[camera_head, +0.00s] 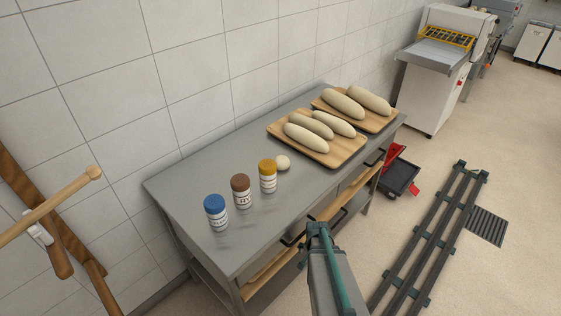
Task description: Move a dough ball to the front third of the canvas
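A small pale round dough ball (283,163) sits on the grey worktop (206,172), just behind and to the right of the yellow-capped jar. Long pale dough pieces (306,138) lie on a near wooden board (318,161), and more long pieces (343,103) lie on a far board (376,128). I cannot make out a separate canvas. A grey and teal part, which looks like mine, rises from the bottom edge in front of the worktop.
Blue-capped (216,213), brown-capped (241,192) and yellow-capped (268,177) jars stand in a row near the ball. A tiled wall backs the worktop. The worktop's left end is clear. A red and black bin (398,175) and floor rails (433,240) are at right.

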